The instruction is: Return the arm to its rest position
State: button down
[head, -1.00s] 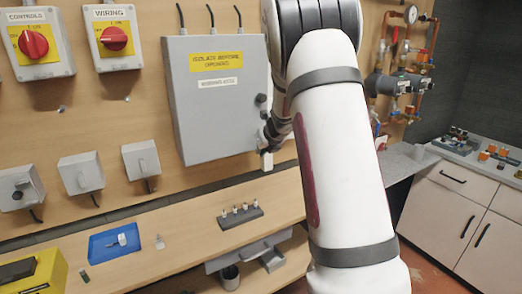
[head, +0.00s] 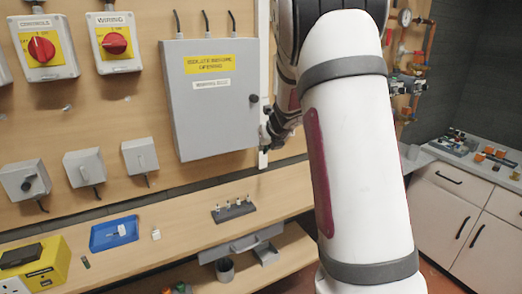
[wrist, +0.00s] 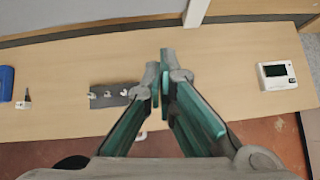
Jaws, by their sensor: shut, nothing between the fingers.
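My gripper (wrist: 162,78) is in the middle of the wrist view, its green-and-grey fingers closed together with nothing between them. It is over the wooden bench (wrist: 225,70), apart from the things on it. In the head view my white arm (head: 352,150) rises through the right-centre and bends at the top. A darker part of my arm (head: 284,122) shows beside the grey enclosure. I cannot make out the fingertips in the head view.
The grey enclosure (head: 212,120) hangs close left of my arm. The bench holds a blue tray (head: 102,236), a yellow box (head: 40,268) and a dark holder (head: 233,211) with small parts. A white meter (wrist: 276,75) lies right of my gripper. Pipework (head: 408,80) is at right.

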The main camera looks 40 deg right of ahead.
jog(key=v, duration=0.4)
jog(key=shift+s+d+r+p, duration=0.1)
jog(key=shift+s+r+p, duration=0.2)
jog(key=shift+p, duration=0.05)
jog(key=s+a+r+m+t+h, duration=0.2)
jog(key=a+r+m, duration=0.1)
jog(key=r+m, duration=0.6)
jog(key=s+a+r+m+g+h, duration=0.1)
jog(key=s+a+r+m, duration=0.15)
jog(key=s+m, duration=0.2)
jog(key=s+a+r+m+h, duration=0.1)
jog(key=s+a+r+m, duration=0.15)
jog(key=s+m, duration=0.2)
jog(key=s+a+f+m+g+y, duration=0.2)
jog(key=s+a+f+m+y, duration=0.1)
jog(key=s+a+m, duration=0.4)
jog(key=s+a+f+m+g+y, duration=0.2)
jog(key=s+a+m, duration=0.6)
jog(key=s+a, duration=0.5)
jog(key=shift+s+f+y, duration=0.6)
jog(key=shift+s+f, duration=0.15)
jog(key=shift+f, duration=0.1)
